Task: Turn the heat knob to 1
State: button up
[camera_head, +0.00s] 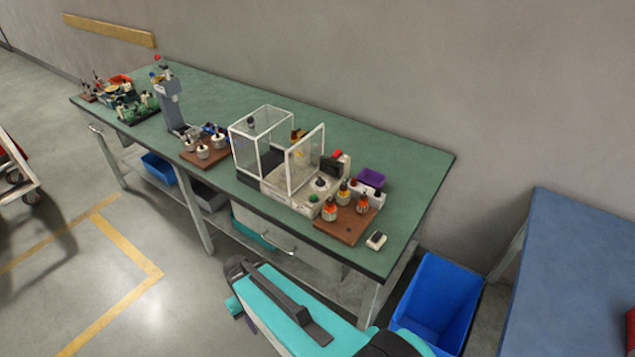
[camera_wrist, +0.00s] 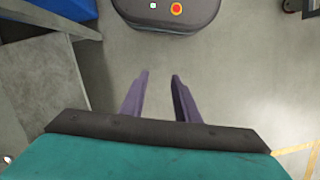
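The machine with a clear, white-framed guard box (camera_head: 262,145) stands on the green workbench (camera_head: 385,140). Its light control panel (camera_head: 285,197) faces the front, with a green button (camera_head: 313,198) and a dark round knob (camera_head: 320,184) beside it. This knob may be the heat knob; its markings and setting are too small to read. My gripper (camera_wrist: 159,76) is open and empty in the wrist view, with two purple fingers apart over the grey floor. In the head view my teal arm is low in front of the bench, away from the panel.
A brown board with orange-topped parts (camera_head: 344,226) sits right of the panel, near a purple bin (camera_head: 371,177). A large blue bin (camera_head: 438,298) stands on the floor, right of the bench. A blue table (camera_head: 575,270) is further right. Floor left of my arm is clear.

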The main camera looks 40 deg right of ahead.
jog(key=s+f+g+b, duration=0.3)
jog(key=s+f+b, duration=0.3)
jog(key=s+f, duration=0.9)
jog(key=shift+s+a+f+b, duration=0.2)
jog(key=shift+s+f+b, duration=0.15)
jog(key=shift+f, duration=0.25)
jog(key=shift+s, duration=0.15)
